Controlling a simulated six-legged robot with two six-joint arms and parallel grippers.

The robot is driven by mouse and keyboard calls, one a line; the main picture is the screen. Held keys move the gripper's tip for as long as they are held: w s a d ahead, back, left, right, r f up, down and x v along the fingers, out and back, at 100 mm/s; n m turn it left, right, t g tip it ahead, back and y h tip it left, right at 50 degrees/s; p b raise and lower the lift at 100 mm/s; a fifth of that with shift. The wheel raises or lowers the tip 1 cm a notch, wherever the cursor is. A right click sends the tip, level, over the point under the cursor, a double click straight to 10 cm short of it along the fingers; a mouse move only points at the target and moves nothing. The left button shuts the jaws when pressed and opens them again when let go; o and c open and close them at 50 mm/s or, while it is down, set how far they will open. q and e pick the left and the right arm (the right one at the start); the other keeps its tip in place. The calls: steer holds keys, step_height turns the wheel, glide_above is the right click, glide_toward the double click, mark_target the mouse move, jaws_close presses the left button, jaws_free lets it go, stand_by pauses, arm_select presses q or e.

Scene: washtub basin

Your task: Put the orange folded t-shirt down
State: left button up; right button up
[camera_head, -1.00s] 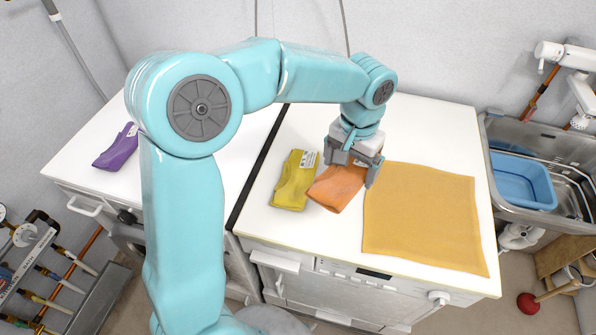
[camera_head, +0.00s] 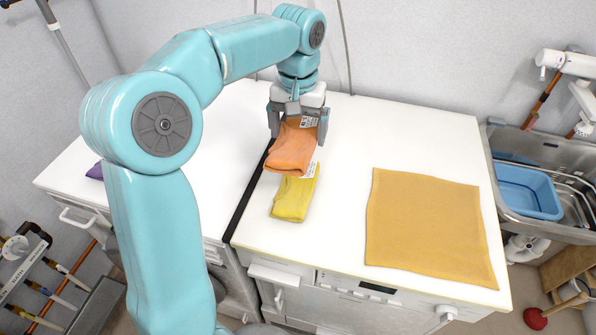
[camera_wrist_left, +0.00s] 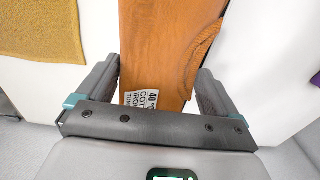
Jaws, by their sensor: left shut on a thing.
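The orange folded t-shirt (camera_head: 291,150) hangs from my left gripper (camera_head: 297,127), with a white label near the fingers. My left gripper is shut on the shirt's far end, above the worktop. In the left wrist view the orange shirt (camera_wrist_left: 165,40) runs away from between the fingers (camera_wrist_left: 158,88), its printed label close to the palm. In the head view the shirt covers the far end of a yellow folded garment (camera_head: 294,197); whether the two touch I cannot tell. My right gripper is not in view.
A flat mustard cloth (camera_head: 430,228) lies on the right part of the white worktop (camera_head: 345,200). A purple garment (camera_head: 95,171) shows at the far left, mostly behind my arm. A sink with a blue basin (camera_head: 528,191) stands at the right. The worktop between yellow garment and cloth is clear.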

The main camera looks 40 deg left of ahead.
arm_select(q)
step_height(320, 180, down, 11)
steer(key=shift+f, duration=0.15)
steer(key=shift+f+b, duration=0.1)
steer(key=shift+b, duration=0.3)
steer(key=o, duration=0.7)
steer(key=shift+f, duration=0.1)
steer(key=shift+o, duration=0.4)
step_height(320, 180, up, 12)
steer(key=shift+r+p, duration=0.25)
steer(key=shift+p, duration=0.4)
steer(key=shift+d, duration=0.15)
